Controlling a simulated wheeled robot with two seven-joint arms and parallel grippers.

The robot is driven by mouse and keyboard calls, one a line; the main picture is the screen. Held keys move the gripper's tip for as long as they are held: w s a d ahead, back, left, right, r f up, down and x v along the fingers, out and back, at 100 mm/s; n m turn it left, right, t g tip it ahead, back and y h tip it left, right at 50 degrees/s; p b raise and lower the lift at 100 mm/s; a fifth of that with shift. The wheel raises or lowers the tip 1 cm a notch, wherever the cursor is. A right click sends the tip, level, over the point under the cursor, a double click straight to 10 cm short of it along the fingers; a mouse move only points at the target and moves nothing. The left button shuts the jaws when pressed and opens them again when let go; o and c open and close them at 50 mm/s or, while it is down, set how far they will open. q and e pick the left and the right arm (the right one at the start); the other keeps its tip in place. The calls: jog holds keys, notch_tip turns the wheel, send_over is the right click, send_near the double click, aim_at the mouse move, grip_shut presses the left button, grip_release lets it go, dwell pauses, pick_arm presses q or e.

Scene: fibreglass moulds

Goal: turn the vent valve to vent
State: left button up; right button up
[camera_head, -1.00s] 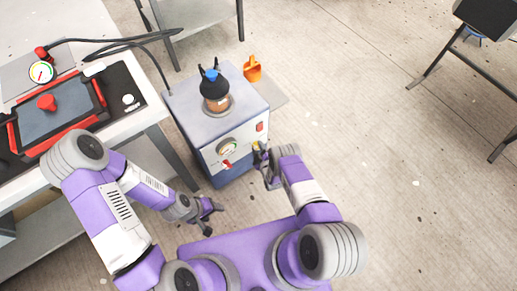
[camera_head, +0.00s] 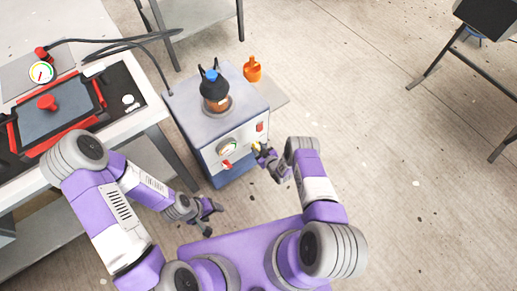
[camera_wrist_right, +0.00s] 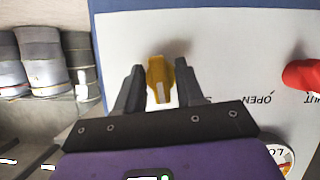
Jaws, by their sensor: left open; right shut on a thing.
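The yellow vent valve handle (camera_wrist_right: 158,78) is on the white front face of the pump box (camera_wrist_right: 225,40), with a white mark on it. My right gripper (camera_wrist_right: 160,88) is shut on the handle, one finger on each side. In the head view, the right gripper (camera_head: 262,152) is at the right part of the box front (camera_head: 236,143) and mostly hides the handle, leaving a little yellow (camera_head: 256,146) in sight. I cannot read any vent label. My left gripper (camera_head: 213,208) is open and empty, low in front of the box.
A red lever (camera_wrist_right: 303,75) with OPEN and SHUT labels is beside the handle. The box carries a gauge (camera_head: 227,147), a red switch (camera_head: 260,127) and a dark-capped pot (camera_head: 215,88). A table (camera_head: 150,112) with the red-framed mould stands left.

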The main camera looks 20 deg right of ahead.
jog(key=m+y, duration=0.2)
jog(key=m, duration=0.1)
jog(key=shift+d+m+g, duration=0.15)
jog(key=shift+m+g, duration=0.25)
jog(key=m+y, duration=0.2)
jog(key=m, duration=0.1)
jog(key=shift+f+y, duration=0.1)
jog(key=shift+y, duration=0.2)
jog(key=shift+m, duration=0.3)
jog(key=o, duration=0.7)
jog(key=shift+c, duration=0.2)
jog(key=p+v, duration=0.2)
jog(key=v, duration=0.5)
jog(key=shift+s+d, duration=0.2)
jog(key=shift+s, duration=0.05)
jog(key=shift+w+p, duration=0.1)
jog(key=shift+p, duration=0.2)
